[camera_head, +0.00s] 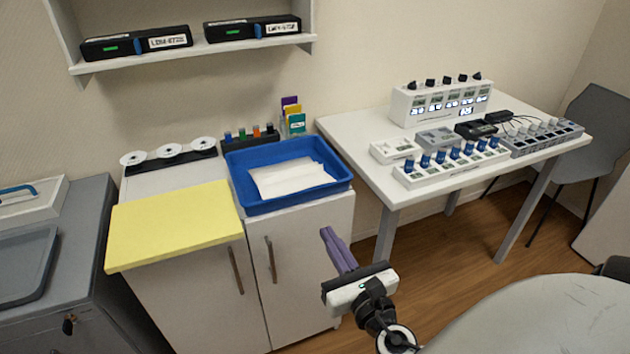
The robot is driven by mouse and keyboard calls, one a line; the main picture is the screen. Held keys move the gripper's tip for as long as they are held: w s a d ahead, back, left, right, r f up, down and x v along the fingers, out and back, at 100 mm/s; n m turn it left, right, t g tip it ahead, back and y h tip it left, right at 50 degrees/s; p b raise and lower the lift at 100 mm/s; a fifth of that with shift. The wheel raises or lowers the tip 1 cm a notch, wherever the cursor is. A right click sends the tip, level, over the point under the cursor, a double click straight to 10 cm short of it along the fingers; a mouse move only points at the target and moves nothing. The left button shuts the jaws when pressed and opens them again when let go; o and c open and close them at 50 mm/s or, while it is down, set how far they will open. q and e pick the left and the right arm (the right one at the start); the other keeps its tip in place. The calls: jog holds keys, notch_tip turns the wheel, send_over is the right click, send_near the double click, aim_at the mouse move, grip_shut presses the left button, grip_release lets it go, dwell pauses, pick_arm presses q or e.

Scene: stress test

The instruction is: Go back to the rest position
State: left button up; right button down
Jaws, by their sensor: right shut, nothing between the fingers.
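My right gripper (326,234) shows at the lower middle of the head view, with its purple fingers together and nothing between them. It is in front of the white cabinet (290,290), below and to the right of the blue tray (255,208), and looks apart from both. The rest of its arm runs down to the bottom edge of the picture. My left gripper is not in view.
A white table (348,138) with blue-capped and grey devices stands at the right, a grey chair (598,125) beyond it. A yellow board (170,225) lies on the cabinet. A grey cabinet (95,290) stands at the left. A shelf (200,50) hangs above. Wooden floor (450,250) shows between.

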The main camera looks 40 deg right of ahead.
jog(key=s+a+f+m+g+y, duration=0.1)
jog(key=s+a+f+m+g, duration=0.2)
jog(key=f+m, duration=0.5)
jog(key=s+a+f+m+g+y, duration=0.2)
jog(key=s+a+f+m+g, duration=0.1)
jog(key=f+m, duration=0.4)
jog(key=s+a+f+m+g+y, duration=0.2)
jog(key=s+a+f+m+y, duration=0.2)
jog(key=s+a+f+m, duration=0.3)
jog(key=s+a+m, duration=0.1)
jog(key=a+m, duration=0.3)
jog(key=m, duration=0.4)
jog(key=shift+a+m+g+y, duration=0.3)
jog(key=shift+a, duration=0.1)
jog(key=shift+w+a+f, duration=0.1)
jog(key=shift+a, duration=0.05)
